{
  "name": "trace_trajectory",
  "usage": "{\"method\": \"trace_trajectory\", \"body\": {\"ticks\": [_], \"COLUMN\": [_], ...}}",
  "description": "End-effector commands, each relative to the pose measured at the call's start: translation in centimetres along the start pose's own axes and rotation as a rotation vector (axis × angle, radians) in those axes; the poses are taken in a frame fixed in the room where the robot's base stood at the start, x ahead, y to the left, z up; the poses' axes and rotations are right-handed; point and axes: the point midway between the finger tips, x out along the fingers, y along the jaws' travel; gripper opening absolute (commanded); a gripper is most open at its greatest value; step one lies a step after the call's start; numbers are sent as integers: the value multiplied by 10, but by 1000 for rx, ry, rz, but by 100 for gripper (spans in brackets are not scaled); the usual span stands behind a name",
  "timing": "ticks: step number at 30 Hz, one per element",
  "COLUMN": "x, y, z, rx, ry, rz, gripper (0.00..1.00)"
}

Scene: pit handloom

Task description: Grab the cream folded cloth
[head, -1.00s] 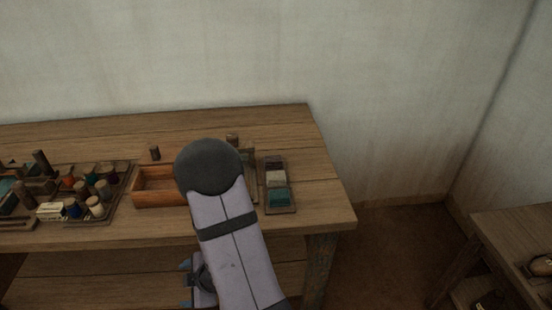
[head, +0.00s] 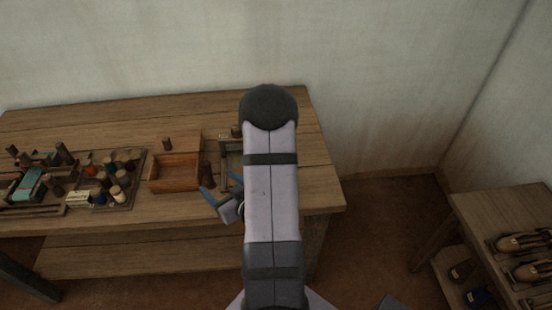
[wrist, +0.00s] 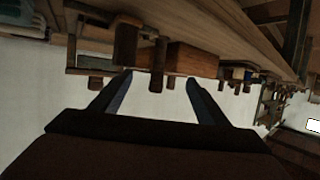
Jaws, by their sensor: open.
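I cannot make out the cream folded cloth in either current view. A tray with a pale folded piece between dark and teal ones stood near the bench's right end a second ago; my arm now covers that spot in the head view. My gripper (head: 221,188) is open and empty, at the bench's front edge, just right of the orange wooden box (head: 174,184). In the wrist view my gripper (wrist: 157,80) has its two fingers spread, with the wooden box (wrist: 190,60) beyond them.
The wooden bench (head: 322,185) stands against a plaster wall. A tray of spools (head: 137,165) and a small cream block (head: 78,198) are left of the box. A frame (head: 228,150) is partly behind my arm. A lower table (head: 500,212) with shuttle-like wooden pieces stands at right.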

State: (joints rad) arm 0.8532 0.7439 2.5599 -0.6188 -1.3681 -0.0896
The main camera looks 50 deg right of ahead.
Motion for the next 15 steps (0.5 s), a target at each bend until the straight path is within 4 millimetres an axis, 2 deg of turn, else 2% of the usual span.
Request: {"method": "trace_trajectory", "body": {"ticks": [1,3,5,6,9,15], "x": [-15,-33,-47,-53,-62,-68], "y": [37,82,115,130,148,157], "z": [-12,-11,6,23,48,59], "rx": [82,177,222,225,213,198], "ry": [10,27,27,12,-26,-55], "rz": [118,272,387,440,509,543], "gripper": [69,69,69,69,69,69]}}
